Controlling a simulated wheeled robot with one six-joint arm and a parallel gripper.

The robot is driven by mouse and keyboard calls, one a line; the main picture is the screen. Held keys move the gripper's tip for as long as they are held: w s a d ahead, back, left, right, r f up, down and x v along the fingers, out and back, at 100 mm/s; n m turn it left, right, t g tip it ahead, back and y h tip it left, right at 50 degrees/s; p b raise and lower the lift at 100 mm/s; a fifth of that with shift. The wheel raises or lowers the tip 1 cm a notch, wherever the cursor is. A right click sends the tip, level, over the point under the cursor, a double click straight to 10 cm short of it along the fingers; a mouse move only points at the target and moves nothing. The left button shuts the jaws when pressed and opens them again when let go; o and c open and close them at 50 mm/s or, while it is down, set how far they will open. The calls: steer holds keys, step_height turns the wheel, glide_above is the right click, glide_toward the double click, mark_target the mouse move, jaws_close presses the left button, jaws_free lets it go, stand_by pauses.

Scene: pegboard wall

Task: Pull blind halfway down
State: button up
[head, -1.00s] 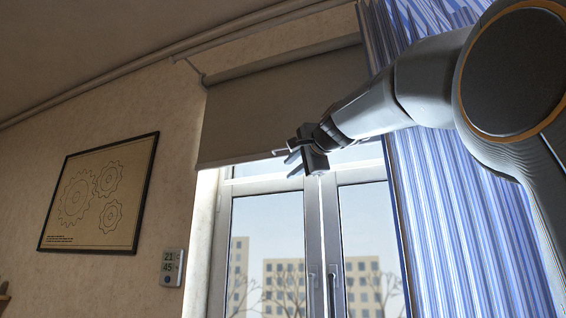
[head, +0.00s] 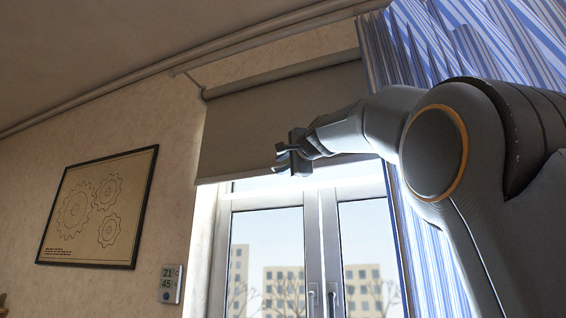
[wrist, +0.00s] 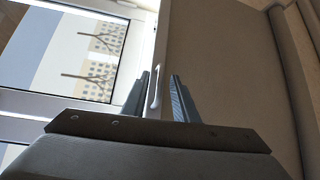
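The beige roller blind (head: 240,125) covers the top part of the window, its bottom edge just above the top of the sashes. In the wrist view the blind (wrist: 225,75) fills the right side, with its pale bottom bar (wrist: 164,30) beside it. A small white pull handle (wrist: 155,88) on the bar lies between my fingers. My gripper (head: 283,158) is at the blind's lower edge in the head view. In the wrist view my gripper (wrist: 160,78) is open, with gaps visible on both sides of the handle. My gripper hides the handle in the head view.
A striped blue curtain (head: 400,230) hangs right of the window, close behind my arm. The window (head: 265,250) with its latches is below the blind. A framed gear picture (head: 98,208) and a thermostat (head: 170,284) are on the wall at left.

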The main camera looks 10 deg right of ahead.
jaws_close()
stand_by(1.4)
